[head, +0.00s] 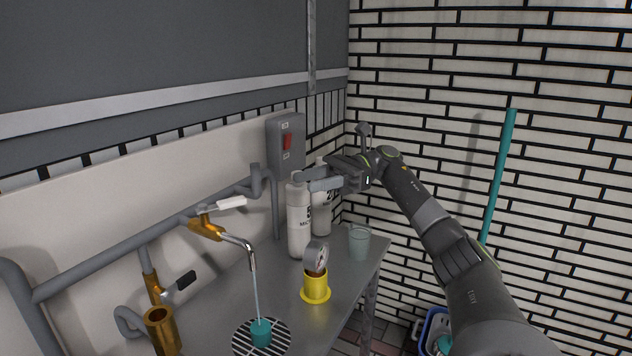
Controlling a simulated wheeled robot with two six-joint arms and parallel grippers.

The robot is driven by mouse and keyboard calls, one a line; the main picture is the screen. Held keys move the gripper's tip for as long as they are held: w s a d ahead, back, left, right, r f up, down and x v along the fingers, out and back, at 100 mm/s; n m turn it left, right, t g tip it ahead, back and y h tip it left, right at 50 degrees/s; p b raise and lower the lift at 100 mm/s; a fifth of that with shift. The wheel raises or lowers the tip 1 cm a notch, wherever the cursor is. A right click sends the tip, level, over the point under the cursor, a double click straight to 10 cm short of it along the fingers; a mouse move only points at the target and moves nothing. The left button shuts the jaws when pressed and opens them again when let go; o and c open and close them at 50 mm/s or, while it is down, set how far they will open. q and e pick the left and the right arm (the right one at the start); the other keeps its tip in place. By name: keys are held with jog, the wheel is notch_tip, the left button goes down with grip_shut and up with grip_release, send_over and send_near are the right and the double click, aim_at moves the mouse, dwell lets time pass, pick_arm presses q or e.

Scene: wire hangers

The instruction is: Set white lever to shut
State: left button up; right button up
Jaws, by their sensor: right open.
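The white lever (231,202) sits on top of a brass tap (206,229) on the wall pipe and points to the right. A thin stream of water runs from the tap's spout (249,250) down to a small teal cup (261,332). My right gripper (302,180) comes in from the right, open and empty, its fingers pointing left. It appears in front of the white bottles, to the right of the lever and higher in the picture, apart from the lever. My left gripper is not in view.
White bottles (298,222), a clear cup (359,243) and a gauge (316,256) on a yellow base stand on the metal counter (345,290). A black lever (186,280) is on a lower brass valve. A grey switch box (286,143) hangs behind.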

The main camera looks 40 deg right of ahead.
jog(key=shift+s+d, duration=0.1)
jog(key=shift+d, duration=0.2)
